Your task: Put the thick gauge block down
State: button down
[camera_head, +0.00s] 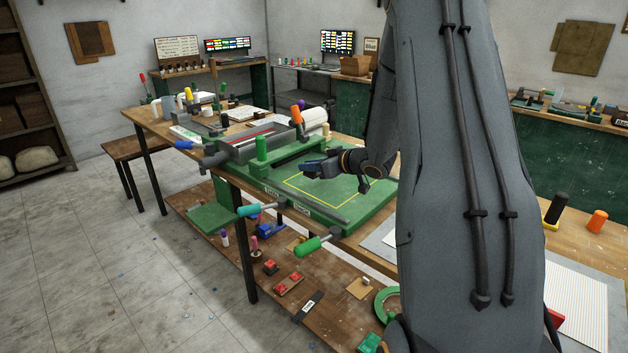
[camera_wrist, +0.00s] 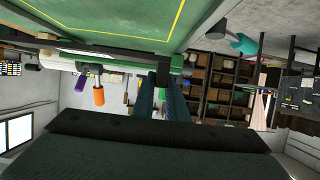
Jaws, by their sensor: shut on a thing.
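My gripper (camera_head: 318,168) is low over the green board (camera_head: 345,205), above a yellow outlined area. Its fingers also show in the wrist view (camera_wrist: 161,92), close together with a dark piece between their tips. I take this piece to be the thick gauge block; its shape is mostly hidden, and I cannot tell whether it touches the board. In the wrist view the board's surface with its yellow line (camera_wrist: 100,22) fills the top, as that picture is upside down.
An orange-topped handle (camera_head: 296,115) and white roll (camera_head: 314,118) lie farther back. Teal (camera_head: 262,208) and green (camera_head: 318,243) clamp handles stick out at the front edge. The outlined area looks mostly clear.

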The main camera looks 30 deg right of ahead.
jog(key=shift+f+p, duration=0.6)
jog(key=shift+f, duration=2.25)
jog(key=c, duration=1.8)
grip_release()
jog(key=shift+f, duration=0.1)
jog(key=shift+o, duration=0.2)
jog(key=b+v, duration=0.2)
jog(key=v, duration=0.9)
jog(key=shift+s+d+r, duration=0.1)
jog(key=shift+s+r, duration=0.1)
jog(key=shift+s, duration=0.15)
jog(key=a+h, duration=0.1)
jog(key=w+a+m+g+h, duration=0.1)
jog(key=a, duration=0.1)
jog(key=shift+w+r+h, duration=0.1)
jog(key=shift+r+h, duration=0.05)
jog(key=shift+h, duration=0.25)
jog(key=s+a+f+m+g+h, duration=0.1)
jog(key=s+a+g, duration=0.9)
jog(key=s+a, duration=1.1)
jog(key=s+f+m, duration=0.1)
jog(key=s+m, duration=0.1)
jog(key=s, duration=0.1)
jog(key=shift+h, duration=0.4)
